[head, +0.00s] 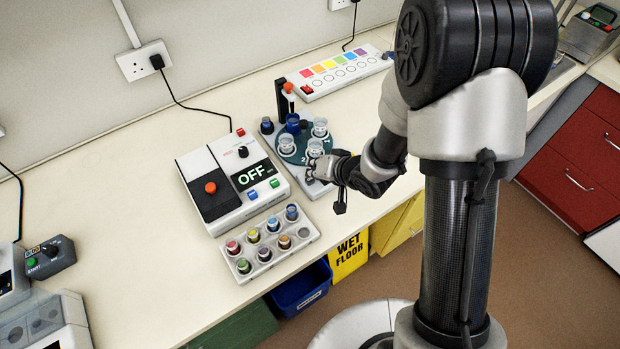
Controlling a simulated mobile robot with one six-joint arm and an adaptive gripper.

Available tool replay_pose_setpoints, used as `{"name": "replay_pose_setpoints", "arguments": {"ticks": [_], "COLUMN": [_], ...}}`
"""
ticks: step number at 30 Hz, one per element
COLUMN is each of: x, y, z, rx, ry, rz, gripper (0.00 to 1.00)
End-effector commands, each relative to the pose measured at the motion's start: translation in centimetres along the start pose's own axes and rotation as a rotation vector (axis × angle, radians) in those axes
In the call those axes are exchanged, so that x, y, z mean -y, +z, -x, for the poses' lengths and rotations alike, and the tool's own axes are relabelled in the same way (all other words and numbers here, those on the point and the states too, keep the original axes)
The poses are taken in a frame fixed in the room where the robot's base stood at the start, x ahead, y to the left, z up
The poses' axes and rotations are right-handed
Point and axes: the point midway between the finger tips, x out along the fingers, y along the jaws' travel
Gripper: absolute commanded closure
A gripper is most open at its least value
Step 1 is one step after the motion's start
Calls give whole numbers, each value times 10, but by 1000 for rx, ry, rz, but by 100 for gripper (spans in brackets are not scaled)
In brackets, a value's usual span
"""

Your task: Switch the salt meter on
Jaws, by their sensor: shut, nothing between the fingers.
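A white and black box (222,187) whose display reads OFF stands on the bench at the middle; it looks like the salt meter, but I cannot read a name on it. It has a round red-orange button on its black left part, a black knob and a small red switch at the top right, and blue and green buttons below the display. My gripper (318,171) is to the right of this box, apart from it, by the front edge of the round teal platform (292,150). It looks shut and empty; the arm partly hides its fingers.
A white rack (262,264) of several coloured-cap vials stands in front of the box. Clear cups and a blue one stand on the teal platform. A strip with coloured squares (335,70) lies behind. Bare bench (140,200) is free to the left.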

Motion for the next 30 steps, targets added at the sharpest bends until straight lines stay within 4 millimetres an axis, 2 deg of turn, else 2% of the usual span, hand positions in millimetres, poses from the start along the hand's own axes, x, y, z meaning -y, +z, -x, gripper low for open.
{"name": "replay_pose_setpoints", "arguments": {"ticks": [30], "x": [-4], "y": [4], "z": [-6], "rx": [-1], "ry": [0], "rz": [0], "gripper": [100]}}
